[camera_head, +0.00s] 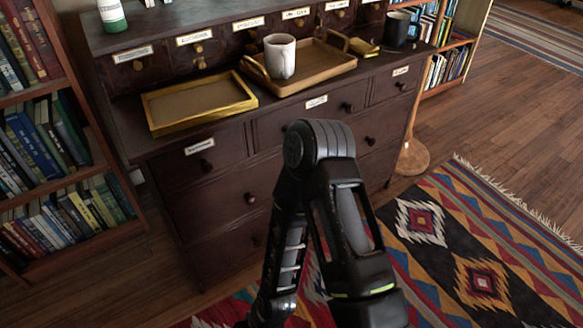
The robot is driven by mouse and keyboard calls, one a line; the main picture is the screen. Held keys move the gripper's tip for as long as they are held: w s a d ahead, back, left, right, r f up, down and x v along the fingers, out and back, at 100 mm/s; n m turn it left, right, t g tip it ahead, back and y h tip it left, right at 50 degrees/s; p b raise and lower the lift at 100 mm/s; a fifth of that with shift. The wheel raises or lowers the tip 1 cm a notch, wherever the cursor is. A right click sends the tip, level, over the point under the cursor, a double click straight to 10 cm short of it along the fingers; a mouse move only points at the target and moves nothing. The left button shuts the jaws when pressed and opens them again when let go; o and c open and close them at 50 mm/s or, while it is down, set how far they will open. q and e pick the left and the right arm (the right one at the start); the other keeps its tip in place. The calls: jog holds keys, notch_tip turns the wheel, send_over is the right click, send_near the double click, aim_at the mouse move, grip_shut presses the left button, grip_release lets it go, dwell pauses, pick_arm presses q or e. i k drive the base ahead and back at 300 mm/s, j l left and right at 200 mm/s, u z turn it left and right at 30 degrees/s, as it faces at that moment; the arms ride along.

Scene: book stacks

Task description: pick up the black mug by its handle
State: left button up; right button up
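The black mug (396,29) stands upright on the ledge of the dark wooden drawer cabinet (225,144), near its right end. It is small and dark in this view, and I cannot clearly make out its handle. One of my arms rises from the bottom middle, bends in front of the cabinet and runs back down out of the picture. Neither gripper shows, and no gripper is seen at the black mug.
A white mug (280,57) stands in a wooden tray (322,68) left of the black mug. A yellow-rimmed tray (200,118) lies farther left. A small yellow object (362,47) lies beside the black mug. Bookshelves flank the cabinet. A patterned rug (450,245) covers the floor at right.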

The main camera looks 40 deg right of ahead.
aim_at(397, 24)
jog(key=z, duration=1.8)
jog(key=i+l+u, duration=0.3)
jog(key=i+l, duration=0.15)
jog(key=l, duration=0.15)
jog(key=i+l+u, duration=0.15)
jog(key=l, duration=0.2)
jog(key=i+l+u, duration=0.15)
jog(key=l, duration=0.2)
jog(key=i+l+u, duration=0.15)
jog(key=l, duration=0.25)
jog(key=i+l+u, duration=0.15)
jog(key=l, duration=0.25)
jog(key=i+l+u, duration=0.15)
jog(key=l, duration=0.25)
